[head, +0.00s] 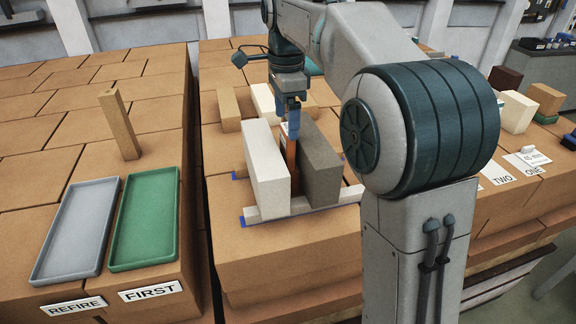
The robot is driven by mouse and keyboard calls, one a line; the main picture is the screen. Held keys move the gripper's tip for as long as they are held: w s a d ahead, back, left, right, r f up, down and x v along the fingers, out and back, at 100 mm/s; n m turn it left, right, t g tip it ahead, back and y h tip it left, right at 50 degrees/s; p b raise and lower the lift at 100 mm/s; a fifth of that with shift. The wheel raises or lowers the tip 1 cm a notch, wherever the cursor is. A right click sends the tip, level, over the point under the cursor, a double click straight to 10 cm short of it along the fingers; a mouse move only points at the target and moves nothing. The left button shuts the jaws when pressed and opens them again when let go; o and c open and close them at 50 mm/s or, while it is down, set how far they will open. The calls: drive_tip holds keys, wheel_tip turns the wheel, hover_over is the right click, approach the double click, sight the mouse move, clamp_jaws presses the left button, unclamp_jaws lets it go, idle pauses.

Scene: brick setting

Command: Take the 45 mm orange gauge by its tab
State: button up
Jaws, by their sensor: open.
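The orange gauge (292,158) stands upright in the narrow gap between a cream brick (267,170) and a grey-brown brick (322,162). Only a thin strip of it shows; the bricks hide the rest. My gripper (291,118) is open and points down from above at the top of this gap, at the gauge's upper end. Its fingers overlap the gauge's top in this view, so I cannot make out the tab or whether the fingers touch it.
The bricks stand on a pale strip (250,215) with blue ends. Grey (77,232) and green (147,212) trays, labelled REFIRE and FIRST, lie left across a gap. A tan brick (119,125) stands behind them. More bricks stand behind and right; my arm covers the right middle.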

sight(288, 161)
wheel_tip(288, 161, down, 5)
drive_tip(key=shift+s+r+p, duration=0.1)
drive_tip(key=shift+p, duration=0.2)
drive_tip(key=shift+d, duration=0.1)
drive_tip(key=c, duration=1.6)
